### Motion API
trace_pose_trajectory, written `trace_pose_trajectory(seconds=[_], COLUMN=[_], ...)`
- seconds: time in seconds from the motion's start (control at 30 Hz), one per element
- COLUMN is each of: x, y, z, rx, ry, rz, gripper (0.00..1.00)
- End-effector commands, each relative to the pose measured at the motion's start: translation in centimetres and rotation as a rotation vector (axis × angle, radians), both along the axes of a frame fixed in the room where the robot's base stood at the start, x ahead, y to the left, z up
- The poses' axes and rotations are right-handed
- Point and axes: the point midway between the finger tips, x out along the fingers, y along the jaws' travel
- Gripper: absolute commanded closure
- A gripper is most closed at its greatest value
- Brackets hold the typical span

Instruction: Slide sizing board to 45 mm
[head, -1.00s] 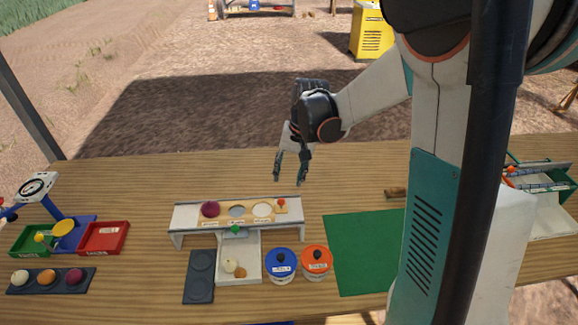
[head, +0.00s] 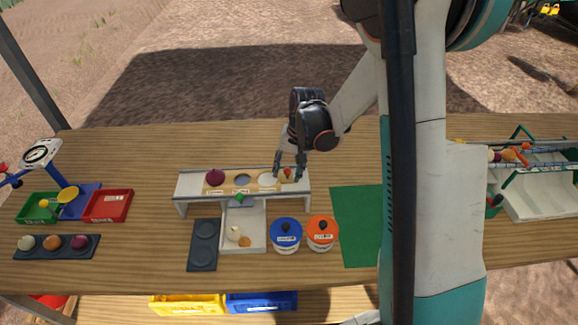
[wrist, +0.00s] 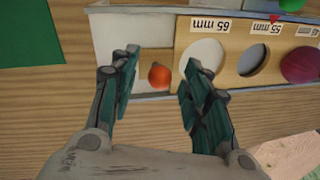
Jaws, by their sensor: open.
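The wooden sizing board (head: 228,187) lies in a white stand (head: 190,187), with round holes and size labels. In the wrist view, the board (wrist: 233,82) shows labels 65 mm and 55 mm, and another label is cut off. A red pointer (wrist: 275,18) is by the 55 mm label. A purple onion (head: 215,177) sits at the board's left hole. An orange-red knob (head: 287,174) is at the board's right end; it also shows in the wrist view (wrist: 159,76). My gripper (head: 290,168) is open, its fingers on either side of the knob, with gaps visible.
A white tray (head: 257,216) with small onions is in front of the stand, below a green marker (head: 240,197). Blue (head: 285,231) and orange (head: 321,228) lidded jars stand to its right. A dark two-well tray (head: 204,250) is left. A green mat (head: 355,225) lies right.

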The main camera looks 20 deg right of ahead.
Motion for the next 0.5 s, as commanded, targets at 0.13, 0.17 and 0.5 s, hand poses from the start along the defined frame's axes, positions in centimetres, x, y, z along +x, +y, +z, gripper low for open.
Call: trace_pose_trajectory(seconds=[0.13,0.17,0.5], x=[-0.01,-0.01,-0.02], y=[0.0,0.0,-0.04], z=[0.03,0.03,0.04], rx=[0.0,0.0,0.0], ry=[0.0,0.0,0.0], rz=[0.0,0.0,0.0], gripper=[0.57,0.61,1.0])
